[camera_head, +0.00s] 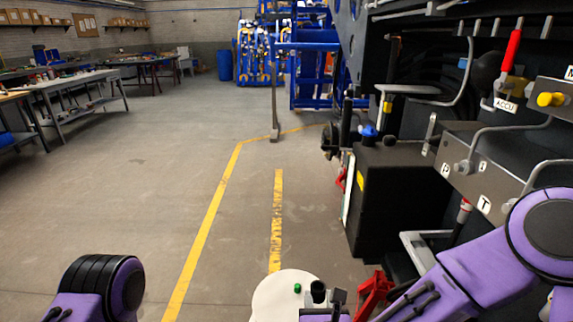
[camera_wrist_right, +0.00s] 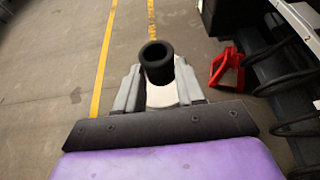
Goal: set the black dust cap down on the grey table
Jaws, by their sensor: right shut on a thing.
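The black dust cap (camera_wrist_right: 157,60) is a short black hollow cylinder. It sits between the fingers of my right gripper (camera_wrist_right: 158,86), which is shut on it, with its open round end facing the wrist camera. In the head view the cap (camera_head: 318,291) shows small at the bottom edge, over a pale rounded surface. A long table with a grey top (camera_head: 75,79) stands far off at the left, well apart from the gripper. My left gripper is out of view; only part of its arm shows at bottom left.
The harvester chassis (camera_head: 395,190) with hoses and valves fills the right side, close to my right arm. A red stand (camera_head: 375,292) is on the floor beside it. Open floor with yellow lines (camera_head: 215,215) lies ahead and left. A blue barrel (camera_head: 225,66) stands far back.

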